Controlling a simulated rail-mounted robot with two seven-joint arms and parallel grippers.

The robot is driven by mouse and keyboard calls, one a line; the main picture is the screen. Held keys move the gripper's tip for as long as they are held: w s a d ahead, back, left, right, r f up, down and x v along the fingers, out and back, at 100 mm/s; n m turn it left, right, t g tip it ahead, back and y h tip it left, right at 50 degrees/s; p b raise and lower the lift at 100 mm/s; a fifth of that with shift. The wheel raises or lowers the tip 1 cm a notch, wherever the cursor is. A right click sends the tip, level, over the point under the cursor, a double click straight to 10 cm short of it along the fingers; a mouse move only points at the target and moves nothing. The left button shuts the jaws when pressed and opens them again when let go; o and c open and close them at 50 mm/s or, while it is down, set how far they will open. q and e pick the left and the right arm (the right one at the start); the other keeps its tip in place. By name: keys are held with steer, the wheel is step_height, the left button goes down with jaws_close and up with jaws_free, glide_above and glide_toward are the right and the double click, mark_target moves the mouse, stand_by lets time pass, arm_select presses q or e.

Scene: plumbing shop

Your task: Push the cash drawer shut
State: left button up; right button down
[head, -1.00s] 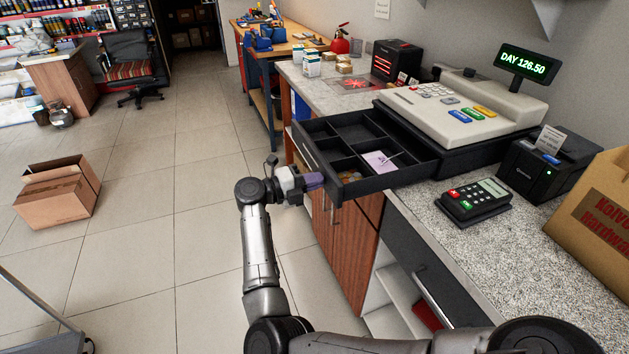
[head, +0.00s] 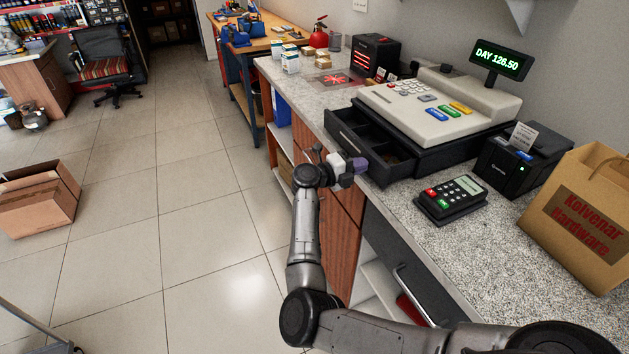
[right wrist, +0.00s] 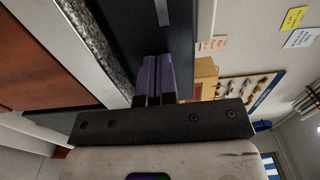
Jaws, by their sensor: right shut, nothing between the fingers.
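The black cash drawer (head: 345,137) sticks part of the way out from under the beige cash register (head: 430,108) on the counter. Its nearest compartments show as dark trays; the rest is under the register. My right gripper (head: 361,165) is shut and empty, its purple fingertips at the near end of the drawer's front, seemingly touching it. In the right wrist view the shut purple fingers (right wrist: 157,80) point at the dark drawer front (right wrist: 140,28), which has a pale handle strip. My left gripper is not in view.
A card terminal (head: 450,199), a receipt printer (head: 522,160) and a paper bag (head: 577,215) stand on the counter right of the drawer. Small boxes and a red-striped black box (head: 374,58) stand behind. The floor to the left is clear near the counter.

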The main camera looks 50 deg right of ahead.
steer(key=shift+s+d, duration=0.1)
steer(key=shift+d, duration=0.2)
steer(key=shift+a, duration=0.1)
